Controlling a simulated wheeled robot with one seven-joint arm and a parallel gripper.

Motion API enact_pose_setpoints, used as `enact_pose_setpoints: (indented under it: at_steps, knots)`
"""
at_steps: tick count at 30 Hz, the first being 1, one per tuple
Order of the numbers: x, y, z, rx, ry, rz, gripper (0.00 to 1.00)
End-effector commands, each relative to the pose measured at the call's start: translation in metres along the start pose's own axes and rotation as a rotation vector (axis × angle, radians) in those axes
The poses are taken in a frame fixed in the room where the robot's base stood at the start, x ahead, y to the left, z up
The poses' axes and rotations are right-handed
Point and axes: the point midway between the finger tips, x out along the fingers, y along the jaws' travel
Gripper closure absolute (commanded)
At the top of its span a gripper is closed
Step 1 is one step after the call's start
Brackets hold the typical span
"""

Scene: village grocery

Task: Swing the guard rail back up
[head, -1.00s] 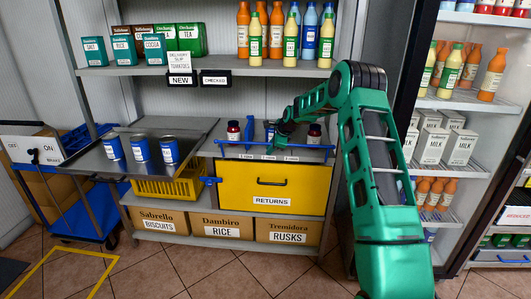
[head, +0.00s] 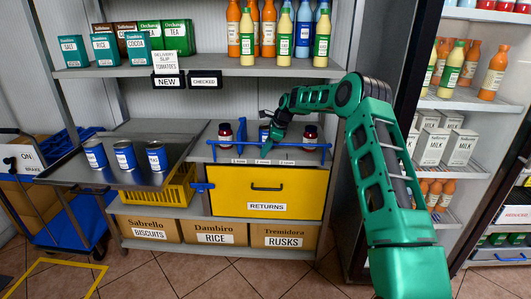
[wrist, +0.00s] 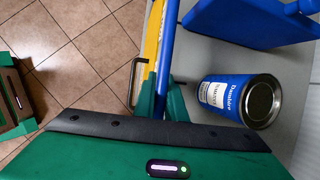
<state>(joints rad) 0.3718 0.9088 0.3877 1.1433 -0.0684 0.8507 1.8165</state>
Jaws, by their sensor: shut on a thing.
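The guard rail (head: 300,146) is a blue bar along the front of the shelf section above the yellow drawer. It stands a little above the shelf's price labels, in front of two dark jars and a blue can (head: 264,133). My gripper (head: 266,150) is shut on the rail near its middle, reaching in from the right. In the wrist view the rail (wrist: 165,60) runs between my green fingers (wrist: 160,98), and the can (wrist: 240,100) is close on the right. A blue divider (wrist: 250,18) shows beyond. The rail's end joints are too small to make out.
The yellow RETURNS drawer (head: 268,190) is below, with a blue lever (head: 202,187) at its left. A grey tray (head: 120,178) with three blue cans is on the left. Bottles stand on the shelf above. An open fridge (head: 455,110) is right of my arm.

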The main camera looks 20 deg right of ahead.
Motion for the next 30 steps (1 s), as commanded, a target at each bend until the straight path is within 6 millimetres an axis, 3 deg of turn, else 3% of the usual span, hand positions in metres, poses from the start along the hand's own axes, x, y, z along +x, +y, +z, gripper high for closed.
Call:
enact_pose_setpoints:
  at_steps: [1, 4, 5, 6, 7, 19, 30]
  knots:
    - [0.001, -0.002, -0.009, 0.012, 0.012, -0.003, 1.00]
    - [0.002, -0.002, -0.008, 0.011, 0.012, -0.003, 1.00]
    - [0.002, -0.002, -0.007, 0.011, 0.012, -0.003, 0.82]
    - [0.002, -0.001, -0.006, 0.010, 0.011, -0.003, 0.73]
    - [0.002, -0.001, -0.005, 0.009, 0.010, -0.003, 0.71]
    - [-0.006, 0.000, 0.001, 0.001, 0.005, -0.003, 0.71]
    - [-0.070, -0.001, 0.001, 0.002, 0.006, -0.003, 0.71]
